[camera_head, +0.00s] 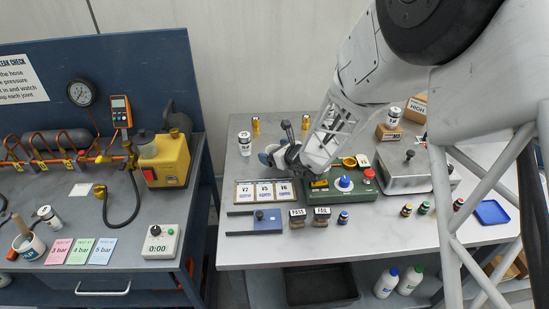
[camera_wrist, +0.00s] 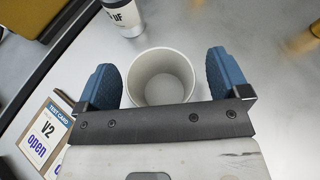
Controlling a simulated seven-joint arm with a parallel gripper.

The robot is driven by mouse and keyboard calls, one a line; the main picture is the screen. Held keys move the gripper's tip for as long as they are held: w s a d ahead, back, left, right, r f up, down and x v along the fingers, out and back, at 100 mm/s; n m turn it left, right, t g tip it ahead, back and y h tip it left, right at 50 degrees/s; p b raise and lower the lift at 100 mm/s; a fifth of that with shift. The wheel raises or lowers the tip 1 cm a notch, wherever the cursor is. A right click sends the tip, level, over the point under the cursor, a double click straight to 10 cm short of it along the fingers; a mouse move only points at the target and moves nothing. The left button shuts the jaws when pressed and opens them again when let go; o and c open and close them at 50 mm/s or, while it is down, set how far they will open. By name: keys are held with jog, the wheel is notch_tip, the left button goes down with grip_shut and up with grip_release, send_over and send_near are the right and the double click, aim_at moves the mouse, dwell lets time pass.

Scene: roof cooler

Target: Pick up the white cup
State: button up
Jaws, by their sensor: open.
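The white cup (camera_wrist: 162,62) stands upright on the grey worktop in the wrist view, seen from above, open and empty inside. My gripper (camera_wrist: 165,82) is open, with one blue finger on the cup's left and one on its right. Slim gaps show between the fingers and the cup wall. The gripper's dark crossbar hides the cup's near rim. In the head view my gripper (camera_head: 275,156) is low over the left part of the right-hand bench, and the cup there is largely hidden by it.
A white labelled can (camera_head: 245,143) stands behind and left of the gripper. Test cards (camera_head: 264,192) lie in front. A green panel with knobs (camera_head: 340,184) and a metal box (camera_head: 405,170) are to the right. Brass fittings (camera_head: 256,124) stand behind.

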jog(key=c, duration=1)
jog(key=shift+r, duration=0.1)
jog(key=shift+r, duration=1.45)
jog(key=shift+s+d+r, duration=0.1)
jog(key=shift+s+r, duration=0.1)
jog(key=shift+r, duration=0.1)
jog(key=s+d, duration=0.1)
jog(key=s, duration=0.4)
jog(key=s+r, duration=0.1)
jog(key=s, duration=0.4)
jog(key=s+d, duration=0.1)
jog(key=s, duration=0.4)
jog(key=shift+s+d+r, duration=0.15)
jog(key=shift+s+d, duration=0.05)
jog(key=shift+d, duration=0.1)
